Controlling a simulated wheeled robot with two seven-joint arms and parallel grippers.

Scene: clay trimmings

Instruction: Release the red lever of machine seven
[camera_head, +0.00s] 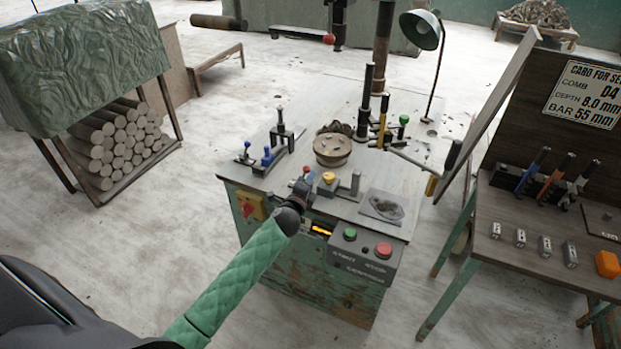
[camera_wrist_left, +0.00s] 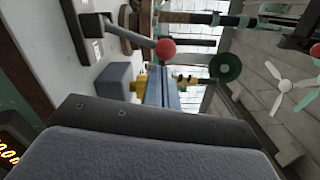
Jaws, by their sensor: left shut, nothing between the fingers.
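The green machine (camera_head: 230,178) stands in the middle of the head view; no number seven can be read on it. A small red knob (camera_head: 306,169) shows just beyond my left gripper (camera_head: 304,186). In the left wrist view a red ball (camera_wrist_left: 165,49) sits at the end of a thin rod, just beyond the gripper's grey fingers (camera_wrist_left: 158,88). The fingers are shut and empty; the ball looks apart from them, though the depth is hard to judge. Much of the gripper is hidden behind my arm's end. My right gripper is not in view.
On the worktop, a yellow knob (camera_head: 328,178) is close to my gripper, with a round brown block (camera_head: 332,149) behind. Green (camera_head: 350,234) and red (camera_head: 383,250) buttons are on the front panel. A side table (camera_head: 500,226) stands right, a covered log rack (camera_head: 85,65) left.

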